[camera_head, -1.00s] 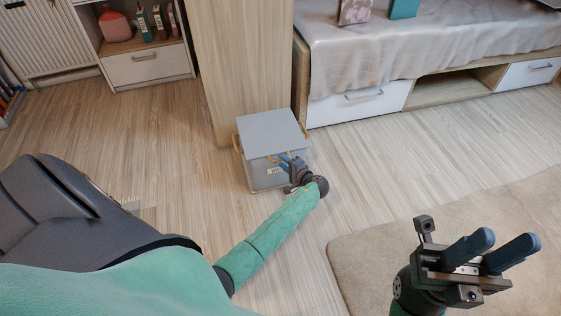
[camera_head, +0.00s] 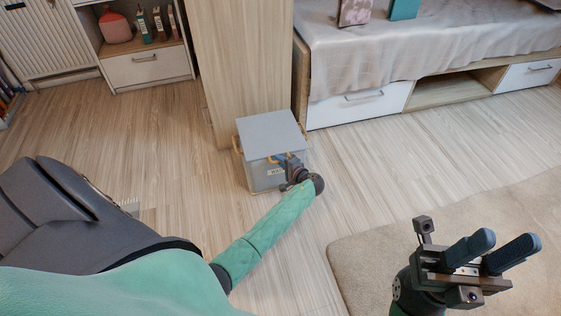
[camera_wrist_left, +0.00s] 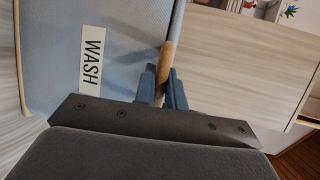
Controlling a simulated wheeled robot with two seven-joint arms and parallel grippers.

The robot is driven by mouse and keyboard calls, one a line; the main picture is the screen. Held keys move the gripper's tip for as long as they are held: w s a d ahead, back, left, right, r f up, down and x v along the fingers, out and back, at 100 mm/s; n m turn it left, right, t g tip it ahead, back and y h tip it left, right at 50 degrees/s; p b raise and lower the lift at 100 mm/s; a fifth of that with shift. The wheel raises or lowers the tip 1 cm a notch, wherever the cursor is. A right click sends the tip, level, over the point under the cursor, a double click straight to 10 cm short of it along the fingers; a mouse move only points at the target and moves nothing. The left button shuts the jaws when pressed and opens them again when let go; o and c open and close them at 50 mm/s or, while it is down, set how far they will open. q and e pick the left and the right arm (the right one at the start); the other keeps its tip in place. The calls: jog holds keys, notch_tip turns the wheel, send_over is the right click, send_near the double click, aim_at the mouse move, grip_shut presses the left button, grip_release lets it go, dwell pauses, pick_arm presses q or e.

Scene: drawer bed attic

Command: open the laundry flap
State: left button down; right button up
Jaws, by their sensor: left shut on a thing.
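The laundry box (camera_head: 262,178) is a grey fabric bin standing on the floor against a wooden panel. Its flat grey flap (camera_head: 270,134) lies down on top. A tan strap or tab (camera_wrist_left: 167,62) sits at the flap's front edge, and a white WASH label (camera_wrist_left: 92,66) is on the front wall. My left gripper (camera_head: 281,158) is at the front edge of the flap; in the left wrist view its blue fingers (camera_wrist_left: 161,84) are shut on the tan tab. My right gripper (camera_head: 507,246) is open and empty above the rug, far from the box.
A bed with white drawers (camera_head: 355,106) stands behind to the right. A shelf unit with a white drawer (camera_head: 146,68) is at the back left. A beige rug (camera_head: 380,250) lies at the lower right. Wooden floor (camera_head: 390,155) is clear around the box.

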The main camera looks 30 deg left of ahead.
pick_arm(q)
jog(key=shift+r+p, duration=0.35)
jog(key=shift+p, duration=0.1)
